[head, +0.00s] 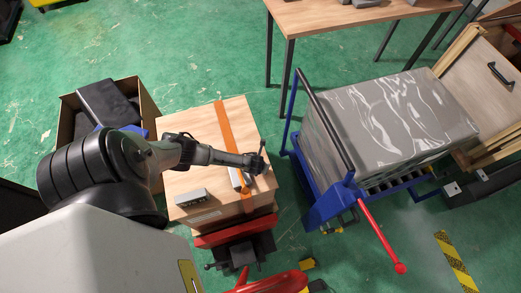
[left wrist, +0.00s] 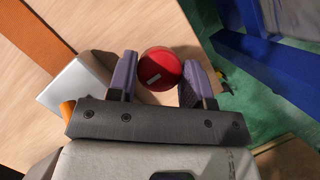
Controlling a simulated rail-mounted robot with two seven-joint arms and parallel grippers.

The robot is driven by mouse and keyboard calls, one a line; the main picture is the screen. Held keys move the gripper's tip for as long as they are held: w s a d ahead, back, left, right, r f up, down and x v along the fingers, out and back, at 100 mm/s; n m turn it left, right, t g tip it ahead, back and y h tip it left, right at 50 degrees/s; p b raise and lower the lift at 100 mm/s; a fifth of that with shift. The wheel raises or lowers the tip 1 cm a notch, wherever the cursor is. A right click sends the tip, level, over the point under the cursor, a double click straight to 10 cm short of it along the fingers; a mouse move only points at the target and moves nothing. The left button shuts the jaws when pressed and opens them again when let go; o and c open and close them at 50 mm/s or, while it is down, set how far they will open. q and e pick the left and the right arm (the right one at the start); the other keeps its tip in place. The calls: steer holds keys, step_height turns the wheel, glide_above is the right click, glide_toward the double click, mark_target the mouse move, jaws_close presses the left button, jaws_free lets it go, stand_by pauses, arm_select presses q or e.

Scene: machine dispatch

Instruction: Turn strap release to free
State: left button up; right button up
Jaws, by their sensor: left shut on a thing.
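A round red knob with a short white mark (left wrist: 160,66) sits between the two fingers of my left gripper (left wrist: 160,82), which is shut on it. I take it to be the strap release. In the head view my left gripper (head: 261,162) is over the right edge of a wooden crate (head: 190,130); the knob is hidden there. An orange strap (head: 223,118) runs over the crate top and also shows in the left wrist view (left wrist: 40,32). A silver metal piece (left wrist: 75,88) lies beside the left finger. My right gripper is not in view.
A small grey box (head: 191,198) lies on the crate top. A blue cart with a wrapped grey load (head: 390,115) and a red lever (head: 382,238) stands to the right. An open carton (head: 66,120) is behind left, a table (head: 325,18) at the back.

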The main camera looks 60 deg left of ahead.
arm_select(q)
steer(key=n+g+y+p, duration=0.1)
steer(key=n, duration=0.3)
steer(key=shift+d, duration=0.1)
steer(key=n+g, duration=0.1)
steer(key=n, duration=0.1)
steer(key=n+p, duration=0.1)
steer(key=n, duration=0.1)
steer(key=shift+w+n+g+y, duration=0.15)
steer(key=shift+n+g+y, duration=0.15)
steer(key=shift+g+y, duration=0.1)
steer(key=n+g, duration=0.2)
steer(key=n, duration=0.3)
steer(key=shift+w+n+g+h+b, duration=0.15)
steer(key=shift+n+g+b, duration=0.2)
steer(key=shift+n, duration=0.7)
steer(key=shift+s+n+g+h+b, duration=0.15)
steer(key=shift+n+g, duration=0.3)
steer(key=shift+n, duration=0.6)
steer(key=o, duration=0.9)
steer(key=shift+w, duration=0.1)
steer(key=shift+r, duration=0.1)
